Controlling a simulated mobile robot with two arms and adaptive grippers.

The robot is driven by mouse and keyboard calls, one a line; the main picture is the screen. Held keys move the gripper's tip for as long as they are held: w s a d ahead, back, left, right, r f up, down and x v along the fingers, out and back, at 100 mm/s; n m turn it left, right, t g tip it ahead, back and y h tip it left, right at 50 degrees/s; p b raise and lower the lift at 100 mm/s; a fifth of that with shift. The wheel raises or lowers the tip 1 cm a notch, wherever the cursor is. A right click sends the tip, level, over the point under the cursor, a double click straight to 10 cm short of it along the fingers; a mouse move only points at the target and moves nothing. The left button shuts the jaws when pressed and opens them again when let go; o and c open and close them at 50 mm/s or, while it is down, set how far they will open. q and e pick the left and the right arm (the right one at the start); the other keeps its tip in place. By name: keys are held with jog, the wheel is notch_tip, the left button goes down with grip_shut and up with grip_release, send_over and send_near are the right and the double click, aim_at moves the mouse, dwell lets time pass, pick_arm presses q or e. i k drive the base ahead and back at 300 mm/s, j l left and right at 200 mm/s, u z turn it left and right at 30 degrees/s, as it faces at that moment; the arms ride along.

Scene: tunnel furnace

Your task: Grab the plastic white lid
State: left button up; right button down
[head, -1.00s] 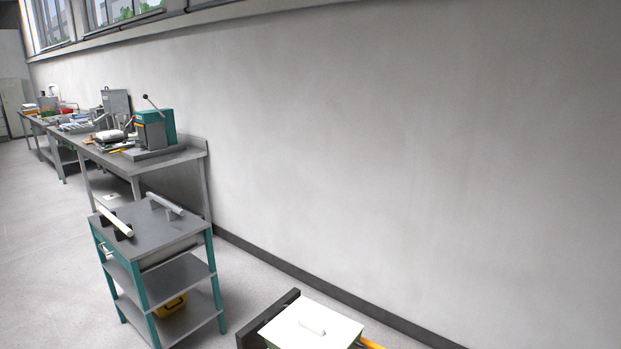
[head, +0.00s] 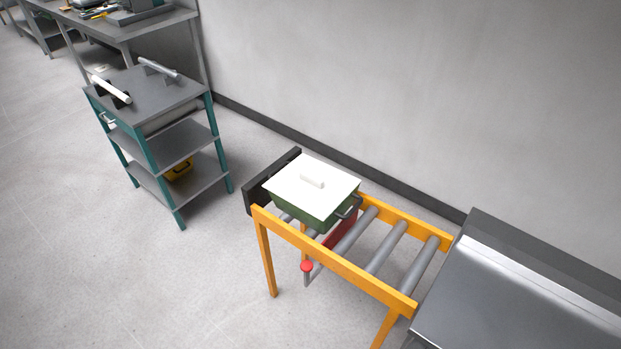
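The white lid (head: 333,190) lies flat on a dark green container (head: 314,216) in the head view, a little below the middle. It is square with a short white bar handle (head: 312,181) on top. The container has a dark side handle at its right and stands at the far left end of an orange roller conveyor. Neither of my grippers is in view.
The orange roller conveyor (head: 335,262) has bare rollers to the right and a red-knobbed lever (head: 307,266). A black end plate (head: 262,188) stands behind the container. A steel surface (head: 520,300) is at lower right. A teal-legged cart (head: 150,97) stands left; floor between is clear.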

aim_at(316, 188)
jog(key=i+j+u, duration=0.45)
jog(key=i+j, duration=0.35)
jog(key=j, duration=0.25)
jog(key=i+j+u, duration=0.4)
jog(key=i+j, duration=0.35)
jog(key=i, duration=0.2)
jog(key=i+l+u, duration=0.3)
jog(key=i, duration=0.25)
jog(key=i+l+u, duration=0.3)
jog(key=i, duration=0.25)
jog(key=l+u, duration=0.25)
jog(key=l, duration=0.6)
jog(key=l+u, duration=0.2)
jog(key=l, duration=0.65)
jog(key=l+u, duration=0.25)
jog(key=l, duration=0.6)
jog(key=k+l+u, duration=0.35)
jog(key=k+l, duration=0.25)
jog(key=l, duration=0.15)
jog(key=k+l+u, duration=0.35)
jog(key=k+l, duration=0.25)
jog(key=k, duration=0.1)
